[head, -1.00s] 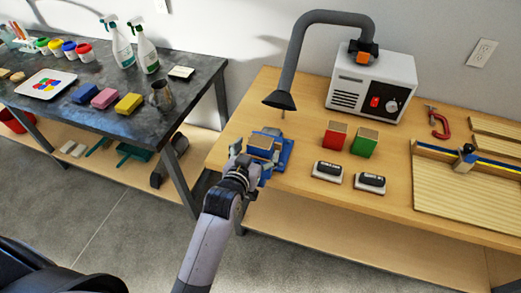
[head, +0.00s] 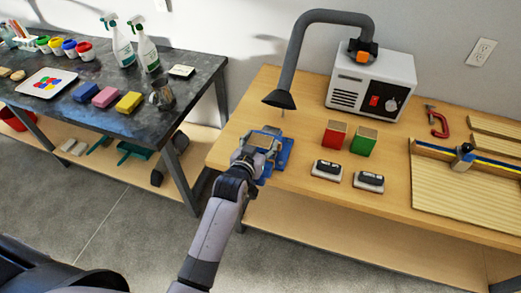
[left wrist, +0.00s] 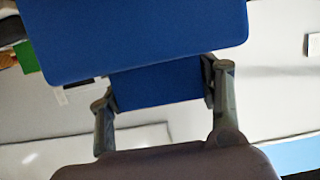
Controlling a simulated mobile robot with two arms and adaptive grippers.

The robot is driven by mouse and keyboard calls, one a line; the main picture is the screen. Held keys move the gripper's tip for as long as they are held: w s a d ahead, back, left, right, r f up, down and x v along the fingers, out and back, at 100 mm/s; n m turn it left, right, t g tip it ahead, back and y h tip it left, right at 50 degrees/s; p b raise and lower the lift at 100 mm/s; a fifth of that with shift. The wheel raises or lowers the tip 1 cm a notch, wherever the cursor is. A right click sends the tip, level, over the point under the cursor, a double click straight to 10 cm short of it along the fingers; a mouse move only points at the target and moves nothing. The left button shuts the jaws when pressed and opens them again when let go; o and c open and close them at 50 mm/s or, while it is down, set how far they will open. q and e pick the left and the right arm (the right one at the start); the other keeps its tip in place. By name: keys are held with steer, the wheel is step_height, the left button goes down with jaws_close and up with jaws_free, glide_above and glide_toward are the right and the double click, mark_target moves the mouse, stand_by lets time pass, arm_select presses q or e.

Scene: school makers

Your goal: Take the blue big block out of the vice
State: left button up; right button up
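The blue vice (head: 285,152) is on the left end of the wooden workbench. The blue big block (head: 259,140), with a tan top, is at the vice's jaws, partly hidden by my left gripper (head: 249,158). In the left wrist view, a blue block face (left wrist: 155,87) lies between the fingers of my left gripper (left wrist: 160,88). The pads meet its left and right edges with no clear gap. A larger blue surface hides its upper part; I cannot tell which part this is. My right gripper is out of view.
Red (head: 333,136) and green (head: 363,141) blocks stand right of the vice, behind two small black-and-white items (head: 327,169). A grey extractor hose (head: 292,65) arches down just behind the vice, its nozzle above the bench. A dark table (head: 60,115) stands to the left.

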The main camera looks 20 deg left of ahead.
arm_select(q)
steer(key=c, duration=0.7)
steer(key=shift+c, duration=0.2)
steer(key=shift+r, duration=0.15)
